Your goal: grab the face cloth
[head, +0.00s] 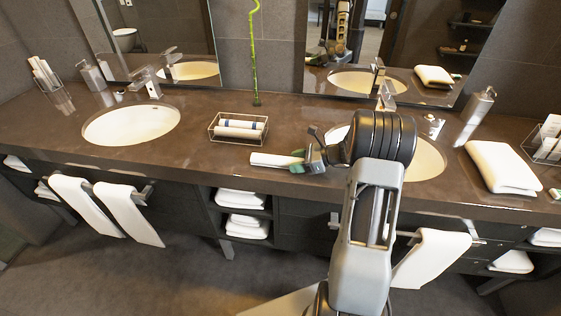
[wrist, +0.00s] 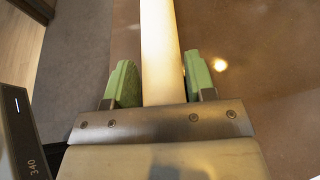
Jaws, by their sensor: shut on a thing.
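A white rolled face cloth (head: 272,160) extends left from my gripper (head: 298,162) in the head view, over the front part of the brown counter. It also shows in the wrist view (wrist: 160,40) as a long pale roll between the green fingers of my gripper (wrist: 160,80). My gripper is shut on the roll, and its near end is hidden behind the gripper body. I cannot tell whether the roll touches the counter.
A wire basket (head: 212,131) with rolled white cloths stands behind the held roll. The left sink (head: 131,125) is beyond it, and the right sink (head: 430,160) is partly behind my arm. A folded white towel (head: 502,167) lies at right. Counter between basket and left sink is clear.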

